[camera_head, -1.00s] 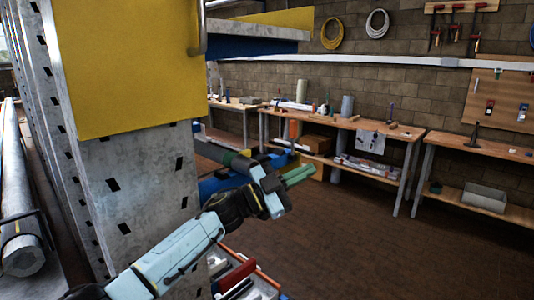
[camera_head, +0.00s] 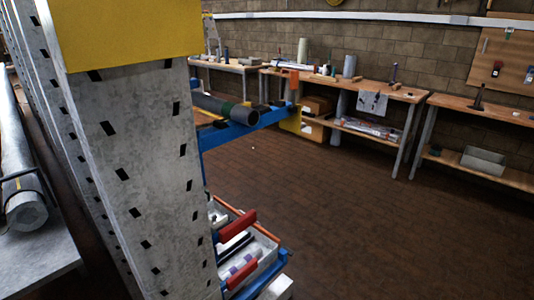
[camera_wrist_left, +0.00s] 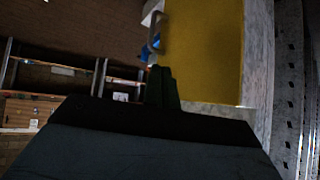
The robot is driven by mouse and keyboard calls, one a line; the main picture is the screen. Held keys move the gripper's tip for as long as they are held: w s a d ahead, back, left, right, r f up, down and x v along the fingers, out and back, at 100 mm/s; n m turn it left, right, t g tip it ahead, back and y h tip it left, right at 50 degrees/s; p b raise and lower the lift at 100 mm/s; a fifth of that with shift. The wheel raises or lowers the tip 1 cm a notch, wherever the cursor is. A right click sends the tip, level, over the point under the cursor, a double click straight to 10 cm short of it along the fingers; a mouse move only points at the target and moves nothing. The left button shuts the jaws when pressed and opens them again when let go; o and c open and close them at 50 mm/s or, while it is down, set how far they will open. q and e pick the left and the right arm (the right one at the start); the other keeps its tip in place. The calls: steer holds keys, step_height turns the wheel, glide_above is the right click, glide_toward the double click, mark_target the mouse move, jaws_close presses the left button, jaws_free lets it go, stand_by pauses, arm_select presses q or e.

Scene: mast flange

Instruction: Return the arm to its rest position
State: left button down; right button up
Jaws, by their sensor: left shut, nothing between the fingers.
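My left gripper (camera_wrist_left: 161,88) shows in the left wrist view as dark greenish fingers, shut with nothing between them. The dark wrist housing fills the bottom of that view. A yellow panel (camera_wrist_left: 205,50) lies just beyond the fingertips, and I cannot tell the gap between them. Neither arm shows in the head view. My right gripper is in no view.
In the head view a perforated grey post (camera_head: 135,160) with a yellow panel (camera_head: 120,32) stands close at left. A dark pipe (camera_head: 232,108) rests on a blue beam (camera_head: 240,130). Workbenches (camera_head: 345,86) line the wall; the brown floor (camera_head: 350,220) is clear.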

arm_select(q)
steer(key=s+a+f+g+y, duration=0.1)
steer(key=s+f, duration=0.3)
steer(key=s, duration=0.8)
steer(key=s+a+f+n+g+y+b, duration=0.1)
steer(key=s+a+f+g, duration=0.3)
steer(key=s, duration=0.8)
steer(key=s+a+f+g, duration=0.3)
steer(key=s+f, duration=0.2)
steer(key=s, duration=0.7)
steer(key=shift+s+a+f+n+y, duration=0.2)
steer(key=shift+n+y, duration=0.1)
steer(key=shift+y, duration=0.1)
